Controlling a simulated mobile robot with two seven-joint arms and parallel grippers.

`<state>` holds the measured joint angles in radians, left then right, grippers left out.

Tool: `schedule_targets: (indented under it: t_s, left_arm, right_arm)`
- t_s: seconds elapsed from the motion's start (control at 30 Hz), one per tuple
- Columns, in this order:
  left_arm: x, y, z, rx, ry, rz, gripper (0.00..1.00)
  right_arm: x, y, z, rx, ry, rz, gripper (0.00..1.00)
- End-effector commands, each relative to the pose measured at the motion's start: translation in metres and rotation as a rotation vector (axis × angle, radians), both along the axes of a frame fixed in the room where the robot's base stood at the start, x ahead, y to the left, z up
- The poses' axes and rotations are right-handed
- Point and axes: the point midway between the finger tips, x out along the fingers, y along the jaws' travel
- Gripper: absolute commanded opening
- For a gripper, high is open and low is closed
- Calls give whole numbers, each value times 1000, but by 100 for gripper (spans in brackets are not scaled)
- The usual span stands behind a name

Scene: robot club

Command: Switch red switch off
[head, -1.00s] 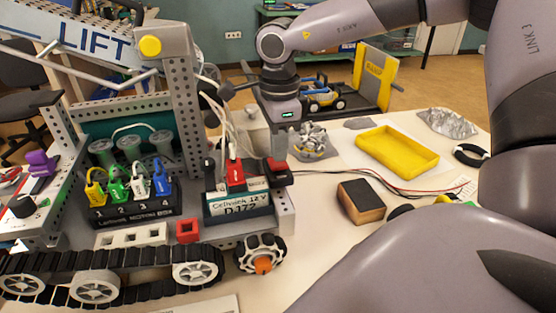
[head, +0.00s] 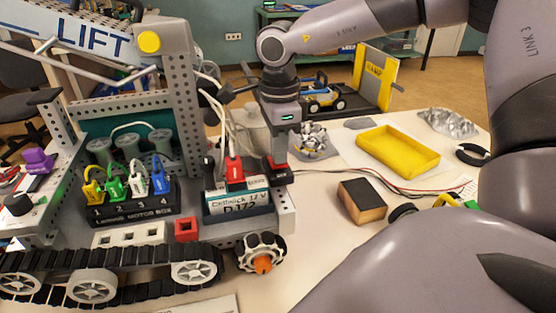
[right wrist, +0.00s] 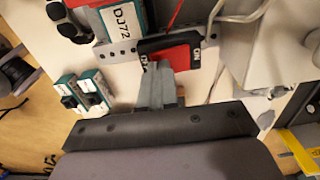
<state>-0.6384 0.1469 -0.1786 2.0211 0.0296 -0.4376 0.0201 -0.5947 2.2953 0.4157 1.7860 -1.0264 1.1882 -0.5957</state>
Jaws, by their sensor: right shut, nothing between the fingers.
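The red switch (head: 280,178) sits in a black housing at the right end of the battery box on the robot model. In the right wrist view the red rocker (right wrist: 180,56) shows, with "ON" lettering at its right end. My right gripper (head: 280,158) points down over the switch and hides part of it in the head view. In the right wrist view its closed fingertips (right wrist: 157,68) are at the rocker's left end, over the other lettering. They look touching or very close. I cannot tell which way the rocker is tilted. My left gripper is not in view.
A red plug (head: 234,170) with cables stands just left of the switch on the battery box (head: 238,202). A metal upright (head: 182,110) rises farther left. A yellow tray (head: 398,150) and a black-and-wood block (head: 362,201) lie on the table to the right.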

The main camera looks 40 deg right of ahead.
Motion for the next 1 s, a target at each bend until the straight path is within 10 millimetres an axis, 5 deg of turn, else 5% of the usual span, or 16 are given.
schedule_targets:
  t_s: [0.57,1.0]
  left_arm:
    - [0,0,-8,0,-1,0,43]
    - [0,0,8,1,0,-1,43]
  right_arm:
    - [0,0,-9,0,0,0,0]
    - [0,0,17,-1,0,1,0]
